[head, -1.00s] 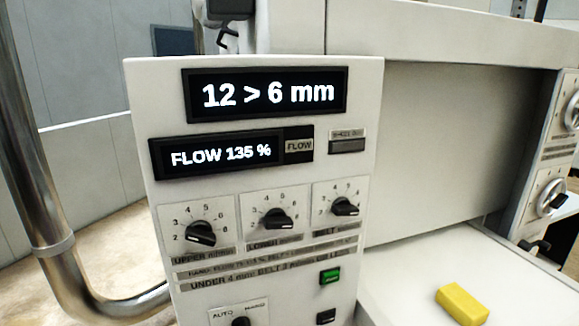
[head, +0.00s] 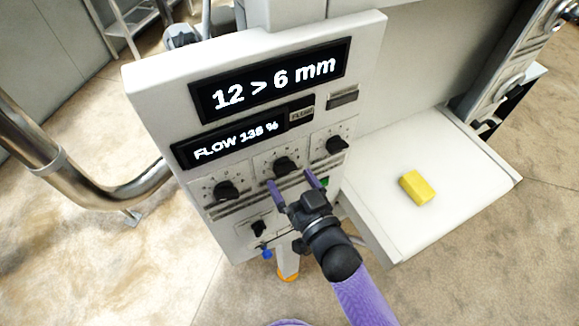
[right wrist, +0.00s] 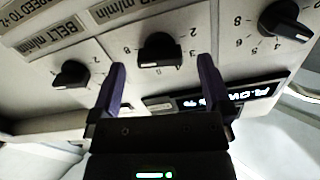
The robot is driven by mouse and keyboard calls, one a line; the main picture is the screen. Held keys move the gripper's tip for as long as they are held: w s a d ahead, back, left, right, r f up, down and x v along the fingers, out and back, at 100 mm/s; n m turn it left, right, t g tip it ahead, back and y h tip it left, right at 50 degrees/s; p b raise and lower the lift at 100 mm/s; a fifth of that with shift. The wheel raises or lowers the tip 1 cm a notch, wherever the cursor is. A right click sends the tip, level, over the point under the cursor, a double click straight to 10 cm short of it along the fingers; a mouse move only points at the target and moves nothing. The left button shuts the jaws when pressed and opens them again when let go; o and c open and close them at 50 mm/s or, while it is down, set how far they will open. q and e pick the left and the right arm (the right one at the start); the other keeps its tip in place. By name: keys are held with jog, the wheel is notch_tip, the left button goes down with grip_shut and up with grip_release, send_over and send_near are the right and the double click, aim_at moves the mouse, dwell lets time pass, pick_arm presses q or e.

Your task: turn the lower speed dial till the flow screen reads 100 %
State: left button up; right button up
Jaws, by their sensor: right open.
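The panel's middle dial (head: 285,166), the lower speed dial, is a black knob with a printed scale. The flow screen (head: 236,142) reads about 135 %, its last digit blurred. My right gripper (head: 291,178) is open, with purple fingers just below the lower dial. In the right wrist view the lower dial (right wrist: 160,50) appears upside down, between and beyond the open fingertips (right wrist: 161,66). I see no grip on it; whether a finger touches it I cannot tell. My left gripper is not in view.
The upper dial (head: 227,190) and belt dial (head: 337,145) flank the lower one. A green button (head: 324,182) sits close to the right finger. The thickness screen (head: 270,80) reads 12 > 6 mm. A yellow block (head: 417,187) lies on the white table (head: 378,222). A metal tube (head: 75,185) stands left.

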jog(key=shift+x, duration=1.1)
jog(key=c, duration=1.2)
jog(key=shift+c, duration=0.2)
jog(key=shift+d+n+b, duration=0.15)
jog(key=shift+n+b, duration=0.2)
jog(key=shift+n, duration=3.45)
